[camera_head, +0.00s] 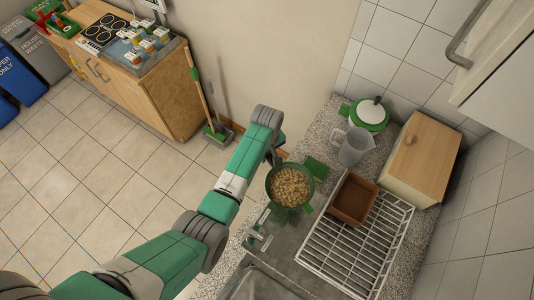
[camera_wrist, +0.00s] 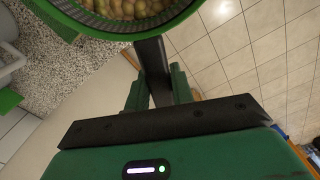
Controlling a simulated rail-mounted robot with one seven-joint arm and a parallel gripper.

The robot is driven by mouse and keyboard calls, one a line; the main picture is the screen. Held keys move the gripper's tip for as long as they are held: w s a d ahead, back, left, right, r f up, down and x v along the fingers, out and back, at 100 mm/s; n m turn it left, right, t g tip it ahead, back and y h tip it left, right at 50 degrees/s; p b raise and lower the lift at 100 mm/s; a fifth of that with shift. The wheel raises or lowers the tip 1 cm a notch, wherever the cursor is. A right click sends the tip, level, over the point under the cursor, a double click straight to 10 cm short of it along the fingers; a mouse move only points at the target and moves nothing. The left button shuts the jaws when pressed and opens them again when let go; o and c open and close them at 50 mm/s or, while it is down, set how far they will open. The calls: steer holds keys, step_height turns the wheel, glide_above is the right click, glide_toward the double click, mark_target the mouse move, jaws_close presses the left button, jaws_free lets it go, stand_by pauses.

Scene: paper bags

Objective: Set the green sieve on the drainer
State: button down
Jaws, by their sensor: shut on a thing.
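The green sieve (camera_head: 270,190) is a round green vessel filled with small tan round pieces, near the counter's left edge in the head view. Its green rim (camera_wrist: 125,30) and part of its contents show at the top of the wrist view. My gripper (camera_head: 277,157) is at its upper left and is shut on its dark handle, which runs between the fingers in the wrist view (camera_wrist: 158,85). I cannot tell how high the sieve is above the counter. The drainer (camera_head: 345,255) is a white wire rack on the counter to the lower right of the sieve.
A brown rectangular tray (camera_head: 353,200) sits at the drainer's upper end. Beyond it are a grey jug (camera_head: 354,147), a green pot with a white lid (camera_head: 371,112) and a wooden box (camera_head: 422,160). A sink (camera_head: 262,285) and tap lie left of the drainer. The drainer's lower part is bare.

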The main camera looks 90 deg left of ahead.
steer(key=shift+w+a, duration=0.2)
steer(key=shift+a, duration=0.1)
steer(key=shift+s+d+f, duration=0.15)
steer(key=shift+d, duration=0.1)
steer(key=shift+f+b, duration=0.2)
steer(key=shift+b, duration=0.15)
step_height(320, 180, down, 6)
steer(key=b, duration=0.6)
steer(key=shift+f+b, duration=0.5)
steer(key=shift+f, duration=0.15)
steer(key=c, duration=1.1)
jaws_free()
step_height(320, 180, up, 8)
steer(key=shift+f+p, duration=0.1)
steer(key=shift+p, duration=0.25)
